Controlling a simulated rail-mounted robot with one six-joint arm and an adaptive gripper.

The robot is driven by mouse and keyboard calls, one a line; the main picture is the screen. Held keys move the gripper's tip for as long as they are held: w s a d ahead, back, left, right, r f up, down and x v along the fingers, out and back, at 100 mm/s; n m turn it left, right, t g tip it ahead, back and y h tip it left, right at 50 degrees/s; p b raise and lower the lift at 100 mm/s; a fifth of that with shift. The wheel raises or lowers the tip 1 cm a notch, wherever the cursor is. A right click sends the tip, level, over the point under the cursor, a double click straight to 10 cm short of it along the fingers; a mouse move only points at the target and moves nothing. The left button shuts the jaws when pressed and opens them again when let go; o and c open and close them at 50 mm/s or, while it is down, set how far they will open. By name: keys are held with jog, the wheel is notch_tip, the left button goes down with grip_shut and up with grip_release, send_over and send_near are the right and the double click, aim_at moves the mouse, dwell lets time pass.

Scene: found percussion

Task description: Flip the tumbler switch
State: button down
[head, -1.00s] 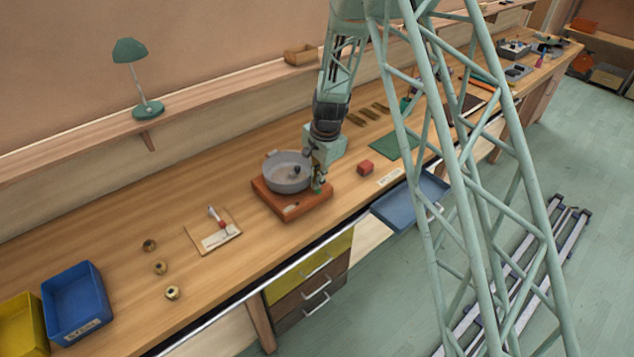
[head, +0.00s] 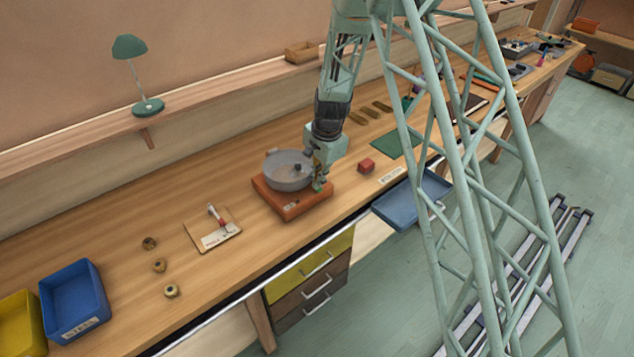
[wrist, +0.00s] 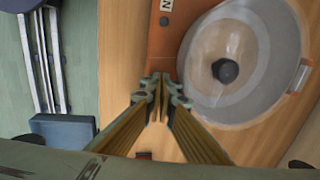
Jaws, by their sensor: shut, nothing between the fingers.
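An orange-red base (head: 293,210) stands on the bench with a shallow grey pan (head: 290,178) on top. In the wrist view the base (wrist: 165,45) carries a dark round spot and a white label marked "N" (wrist: 167,5). The pan (wrist: 207,95) has a dark knob (wrist: 226,70) in its middle. My gripper (head: 319,185) is low at the right end of the base, beside the pan. In the wrist view my gripper (wrist: 161,88) is shut and empty, its tips over the base. I cannot make out a tumbler switch; the fingers hide part of the base.
A wooden board (head: 219,240) with a red-and-white item lies to the left, near several small round pieces. A blue bin (head: 75,312) stands far left. A blue-grey tray (head: 408,205) sits at the bench front.

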aim_at(321, 190)
jog(key=shift+s+d, duration=0.25)
jog(key=shift+s, duration=0.05)
dwell(0.5)
jog(key=shift+s+d+r+p, duration=0.15)
jog(key=shift+r+p, duration=0.25)
jog(key=shift+r, duration=0.75)
jog(key=shift+s+d+r+p, duration=0.1)
jog(key=shift+r+p, duration=0.3)
jog(key=shift+r, duration=0.7)
notch_tip(321, 190, up, 9)
jog(key=s+b, duration=0.1)
jog(key=shift+d+r, duration=0.15)
jog(key=shift+d, duration=0.3)
jog(key=shift+s, duration=0.1)
